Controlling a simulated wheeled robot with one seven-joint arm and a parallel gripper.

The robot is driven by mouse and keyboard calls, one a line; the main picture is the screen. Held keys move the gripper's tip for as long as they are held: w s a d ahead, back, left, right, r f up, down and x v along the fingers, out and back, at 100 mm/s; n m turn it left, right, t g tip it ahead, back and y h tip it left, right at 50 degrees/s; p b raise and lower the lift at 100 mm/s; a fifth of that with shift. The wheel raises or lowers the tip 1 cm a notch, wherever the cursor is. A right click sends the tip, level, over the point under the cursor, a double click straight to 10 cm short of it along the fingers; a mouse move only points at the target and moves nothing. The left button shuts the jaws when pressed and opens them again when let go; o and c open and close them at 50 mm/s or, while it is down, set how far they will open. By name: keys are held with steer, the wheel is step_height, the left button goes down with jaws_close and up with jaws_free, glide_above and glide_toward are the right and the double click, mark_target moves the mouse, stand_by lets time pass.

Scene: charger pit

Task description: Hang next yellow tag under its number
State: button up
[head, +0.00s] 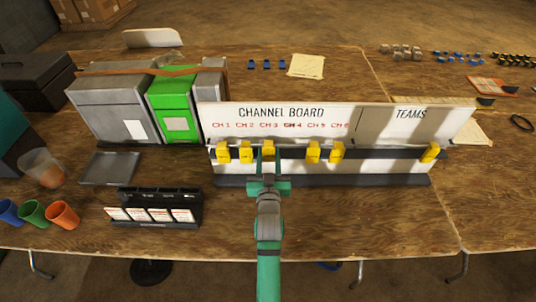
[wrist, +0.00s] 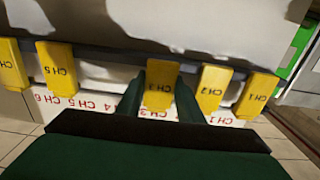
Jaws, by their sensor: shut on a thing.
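The channel board (head: 350,128) stands upright on the table, with CH 1 to CH 6 printed in red on its left half. My gripper (head: 268,158) is at the rail under CH 3. In the wrist view, upside down, my gripper (wrist: 160,95) is shut on the yellow CH 3 tag (wrist: 161,78), level with the row. Yellow tags CH 1 (wrist: 258,95), CH 2 (wrist: 214,88) and CH 5 (wrist: 57,68) hang beside it, with another (wrist: 11,62) under 6. The place under CH 4 is empty. One more yellow tag (head: 429,152) hangs under TEAMS. Whether the CH 3 tag bears on the rail is unclear.
A grey box (head: 105,105) and a green box (head: 172,105) stand left of the board. A black card holder (head: 158,195), a grey tray (head: 108,168) and several cups (head: 35,212) are at the front left. The table right of the board's front is clear.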

steer(key=o, duration=1.1)
steer(key=s+f+g, duration=0.1)
steer(key=s+f, duration=0.2)
steer(key=s, duration=0.7)
steer(key=s+f, duration=0.3)
steer(key=s, duration=0.7)
steer(key=s+f+g, duration=0.1)
steer(key=s+f, duration=0.2)
steer(key=s, duration=0.8)
steer(key=shift+g, duration=0.4)
steer(key=v, duration=0.5)
steer(key=f+v, duration=0.1)
steer(key=v, duration=1.1)
steer(key=shift+s+a+f, duration=0.1)
steer(key=shift+s+a, duration=0.05)
steer(key=shift+s, duration=0.1)
